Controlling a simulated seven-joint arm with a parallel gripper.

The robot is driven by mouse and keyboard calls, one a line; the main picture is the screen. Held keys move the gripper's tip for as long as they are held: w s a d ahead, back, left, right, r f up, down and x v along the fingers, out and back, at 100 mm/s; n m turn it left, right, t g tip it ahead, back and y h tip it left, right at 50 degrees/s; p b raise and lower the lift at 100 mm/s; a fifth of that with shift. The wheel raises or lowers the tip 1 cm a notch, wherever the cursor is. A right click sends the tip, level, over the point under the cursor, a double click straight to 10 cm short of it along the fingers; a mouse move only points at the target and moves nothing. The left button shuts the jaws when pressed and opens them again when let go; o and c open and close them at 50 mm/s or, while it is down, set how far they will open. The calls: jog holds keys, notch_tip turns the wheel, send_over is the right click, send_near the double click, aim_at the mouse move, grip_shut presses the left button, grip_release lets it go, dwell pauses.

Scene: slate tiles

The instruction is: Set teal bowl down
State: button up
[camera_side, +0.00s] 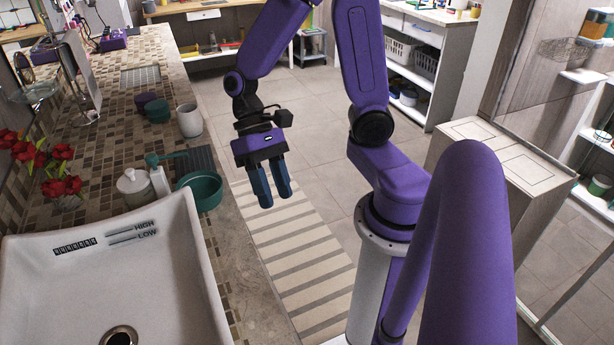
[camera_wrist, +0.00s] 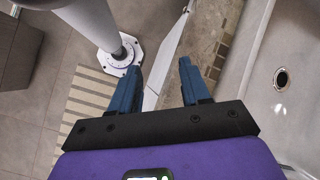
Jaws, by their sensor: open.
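The teal bowl (camera_side: 202,190) sits upright on the tiled counter behind the sink, close to the counter's front edge, in the side view. My gripper (camera_side: 268,196) hangs to the right of the bowl with its blue fingers pointing down, apart from it. The fingers are open with nothing between them. In the wrist view my gripper (camera_wrist: 158,78) also shows open and empty, over the counter edge and the floor. The bowl is not visible in the wrist view.
The white sink (camera_side: 110,270) fills the near counter. A white lidded jar (camera_side: 135,188) and a soap dispenser (camera_side: 159,182) stand left of the bowl. A white cup (camera_side: 189,121) and dark teal cup (camera_side: 157,111) stand farther back. A striped mat (camera_side: 300,262) lies on the floor.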

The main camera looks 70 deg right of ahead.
jog(key=s+r+n+t+h, duration=0.3)
jog(key=s+n+t+h, duration=0.1)
jog(key=n, duration=1)
jog(key=shift+s+d+r+n+t, duration=0.4)
jog(key=shift+s+t, duration=0.4)
jog(key=shift+s, duration=0.4)
